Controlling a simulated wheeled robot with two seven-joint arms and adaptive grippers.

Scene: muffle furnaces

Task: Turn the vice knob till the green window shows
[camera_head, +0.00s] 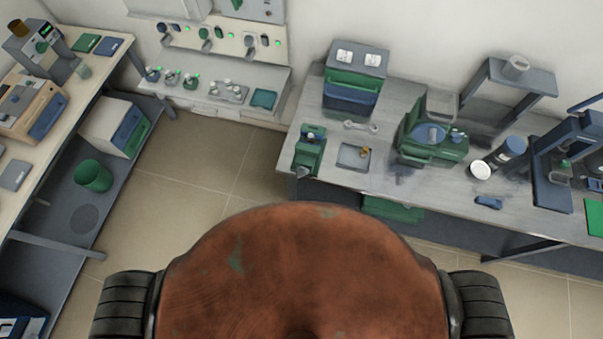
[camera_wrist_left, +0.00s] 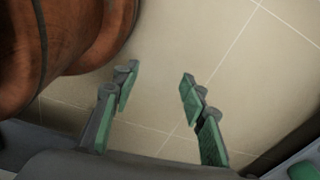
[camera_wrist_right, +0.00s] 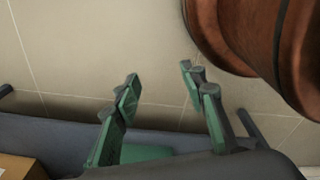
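A small green and dark vice (camera_head: 309,150) stands at the front left corner of the right-hand bench in the head view. Its knob and any window are too small to make out, so I cannot tell what the window shows. My left gripper (camera_wrist_left: 160,77) is open and empty above bare floor in the left wrist view. My right gripper (camera_wrist_right: 160,76) is open and empty in the right wrist view, also over floor. Neither gripper shows in the head view, and both are away from the vice.
The right-hand bench (camera_head: 405,190) also carries a grey tray (camera_head: 353,157), a wrench (camera_head: 360,127), a green-blue box unit (camera_head: 354,82) and a green machine (camera_head: 432,140). A left bench (camera_head: 62,130) has a green bin (camera_head: 93,175) below. Tiled floor (camera_head: 205,165) lies free between.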

